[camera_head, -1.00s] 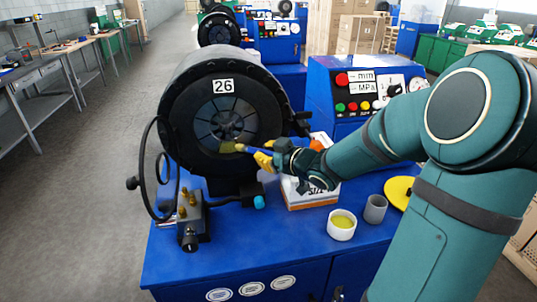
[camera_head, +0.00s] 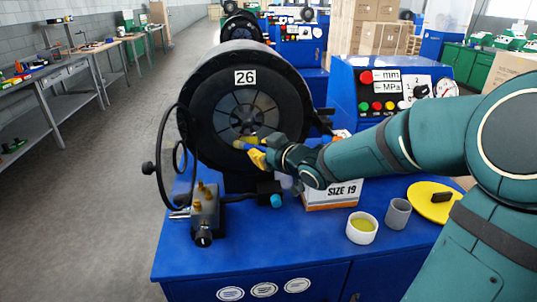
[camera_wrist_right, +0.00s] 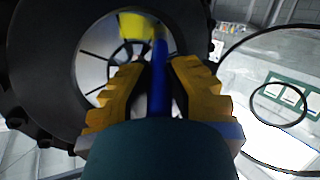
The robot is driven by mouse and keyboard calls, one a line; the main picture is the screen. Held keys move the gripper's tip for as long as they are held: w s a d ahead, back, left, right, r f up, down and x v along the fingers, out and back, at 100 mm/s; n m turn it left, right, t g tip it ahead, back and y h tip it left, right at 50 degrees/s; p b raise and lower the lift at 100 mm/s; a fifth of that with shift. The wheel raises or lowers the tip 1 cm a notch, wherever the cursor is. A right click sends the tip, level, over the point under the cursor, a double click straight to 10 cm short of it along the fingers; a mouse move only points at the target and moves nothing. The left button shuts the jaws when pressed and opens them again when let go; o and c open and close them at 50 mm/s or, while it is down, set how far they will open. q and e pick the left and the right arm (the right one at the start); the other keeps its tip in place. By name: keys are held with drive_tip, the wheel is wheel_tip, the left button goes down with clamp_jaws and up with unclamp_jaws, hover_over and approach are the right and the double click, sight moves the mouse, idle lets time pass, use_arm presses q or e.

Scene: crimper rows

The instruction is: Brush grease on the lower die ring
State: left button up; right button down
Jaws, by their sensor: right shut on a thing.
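The crimper (camera_head: 212,118), a black round head marked 26, stands on a blue bench. Its die ring (camera_head: 242,108) shows as dark segments around a central opening. My right gripper (camera_head: 258,157) is in front of the lower part of the ring, shut on a brush. In the right wrist view the blue brush handle (camera_wrist_right: 160,75) runs between the yellow fingers (camera_wrist_right: 150,92), and its yellow bristle end (camera_wrist_right: 138,27) lies over the ring opening. Whether the bristles touch the dies cannot be told. A white cup with yellow grease (camera_head: 362,226) stands on the bench. My left gripper is not in view.
A grey cup (camera_head: 398,212) and a yellow disc (camera_head: 432,200) with a dark block on it sit right of the grease. A SIZE 19 box (camera_head: 331,196) is under my right forearm. A valve block (camera_head: 205,215) and a black hose are at the left.

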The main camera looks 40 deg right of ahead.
idle(0.3)
drive_tip(key=s+a+b, duration=0.1)
drive_tip(key=s+a, duration=0.2)
drive_tip(key=s, duration=0.2)
idle(0.4)
drive_tip(key=shift+s+a, duration=0.1)
drive_tip(key=shift+s+a+b, duration=0.2)
drive_tip(key=shift+s+a, duration=0.2)
drive_tip(key=shift+s, duration=0.25)
drive_tip(key=shift+s+a+b, duration=0.15)
drive_tip(key=shift+s+a, duration=0.25)
drive_tip(key=shift+s, duration=0.2)
